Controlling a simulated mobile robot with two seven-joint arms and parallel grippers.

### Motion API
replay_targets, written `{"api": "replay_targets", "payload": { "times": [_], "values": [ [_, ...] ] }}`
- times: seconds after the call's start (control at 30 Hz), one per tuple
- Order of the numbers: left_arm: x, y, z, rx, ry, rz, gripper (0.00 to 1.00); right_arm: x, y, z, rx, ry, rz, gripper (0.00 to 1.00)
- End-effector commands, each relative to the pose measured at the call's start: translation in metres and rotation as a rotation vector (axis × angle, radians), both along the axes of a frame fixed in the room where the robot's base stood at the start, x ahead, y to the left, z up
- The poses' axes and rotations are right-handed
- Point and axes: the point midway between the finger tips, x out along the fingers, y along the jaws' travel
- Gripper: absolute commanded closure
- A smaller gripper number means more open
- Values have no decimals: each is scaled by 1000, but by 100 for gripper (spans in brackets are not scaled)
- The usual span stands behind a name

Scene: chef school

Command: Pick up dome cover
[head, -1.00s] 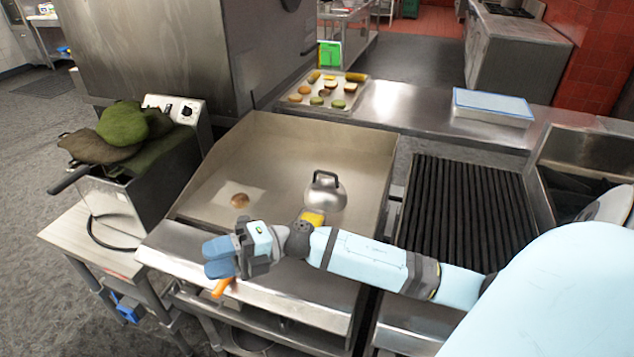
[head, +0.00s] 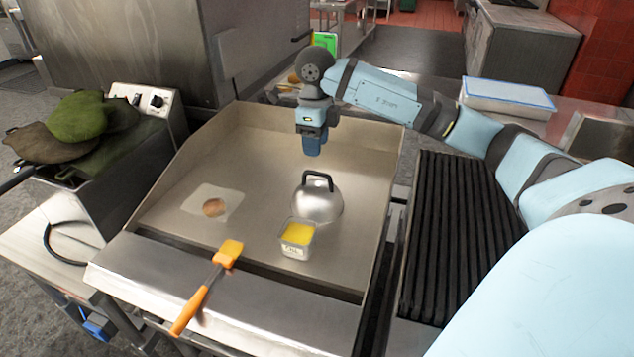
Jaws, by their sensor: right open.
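The dome cover (head: 318,204) is a shiny metal dome with a black handle on top. It sits on the griddle (head: 262,165), right of its middle. My right gripper (head: 312,150) points down above the dome's handle, with a gap between them in the picture. It is open and holds nothing; its fingers overlap from this angle. My left gripper is not in view.
A small metal container with yellow contents (head: 297,238) stands just in front of the dome. An orange-handled brush (head: 207,285) lies across the front ledge. A round brown patty (head: 214,207) lies on a pale square at left. A ribbed grill (head: 465,235) is at right.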

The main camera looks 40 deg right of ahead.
Motion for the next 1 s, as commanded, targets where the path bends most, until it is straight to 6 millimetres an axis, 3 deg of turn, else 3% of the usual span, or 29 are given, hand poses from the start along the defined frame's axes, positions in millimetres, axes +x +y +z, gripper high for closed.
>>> {"api": "replay_targets", "payload": {
  "times": [0.13, 0.47, 0.7, 1.0],
  "values": [
    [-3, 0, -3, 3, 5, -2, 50, 0, 0, -27, 1, 3, -1, 58],
    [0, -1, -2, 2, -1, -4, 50, 0, -1, -50, 3, 1, 1, 58],
    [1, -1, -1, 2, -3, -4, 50, 0, -5, -85, 4, 3, 1, 58],
    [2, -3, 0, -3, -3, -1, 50, 0, -5, -92, 4, -1, 1, 60]
  ]
}}
